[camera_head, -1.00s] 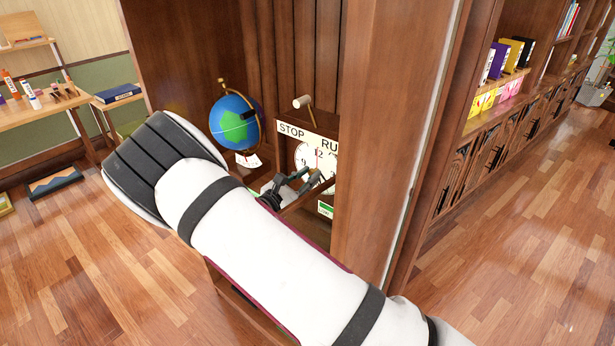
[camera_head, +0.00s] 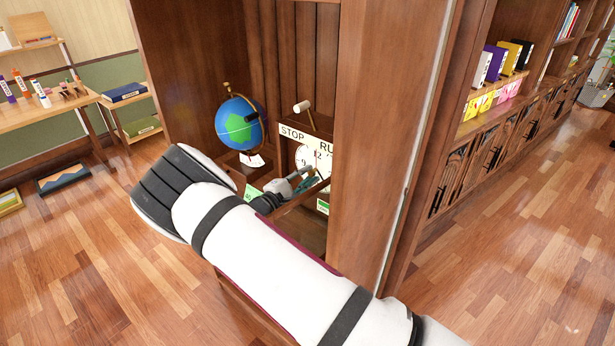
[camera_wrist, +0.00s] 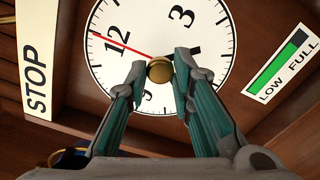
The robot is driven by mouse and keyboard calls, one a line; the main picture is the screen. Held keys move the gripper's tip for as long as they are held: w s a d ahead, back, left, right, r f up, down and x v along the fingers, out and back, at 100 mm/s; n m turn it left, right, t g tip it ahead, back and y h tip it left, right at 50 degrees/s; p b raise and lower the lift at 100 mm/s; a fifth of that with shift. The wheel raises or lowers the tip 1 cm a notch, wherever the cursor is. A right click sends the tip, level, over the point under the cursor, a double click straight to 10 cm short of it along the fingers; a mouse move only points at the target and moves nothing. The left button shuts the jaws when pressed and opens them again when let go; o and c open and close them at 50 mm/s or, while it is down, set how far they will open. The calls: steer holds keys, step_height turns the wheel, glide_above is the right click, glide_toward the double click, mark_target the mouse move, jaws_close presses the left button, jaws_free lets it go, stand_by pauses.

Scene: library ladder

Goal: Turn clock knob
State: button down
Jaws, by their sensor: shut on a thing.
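The clock's white dial (camera_wrist: 115,72) shows large in the wrist view, with the numerals 12 and 3, a red hand and a short black hand. The round brass knob (camera_wrist: 159,70) sits at the middle of the dial. My gripper (camera_wrist: 160,64) is shut on the knob, one fingertip on each side of it. In the head view the clock dial (camera_head: 304,158) stands in the wooden cabinet, partly cut off by the cabinet's side panel. My gripper (camera_head: 306,180) is in front of the dial there, and the knob is hidden.
A STOP sign (camera_wrist: 37,75) and a LOW FULL gauge (camera_wrist: 280,65) flank the dial. A lever with a pale handle (camera_head: 301,106) stands above the clock. A globe (camera_head: 239,124) stands to its left. The cabinet's side panel (camera_head: 385,130) is close on the right.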

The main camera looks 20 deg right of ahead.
steer(key=shift+f+m+p, duration=0.1)
steer(key=shift+m+p, duration=0.3)
steer(key=shift+m, duration=0.8)
steer(key=c, duration=1.4)
jaws_free()
steer(key=shift+a, duration=0.1)
steer(key=v, duration=1.2)
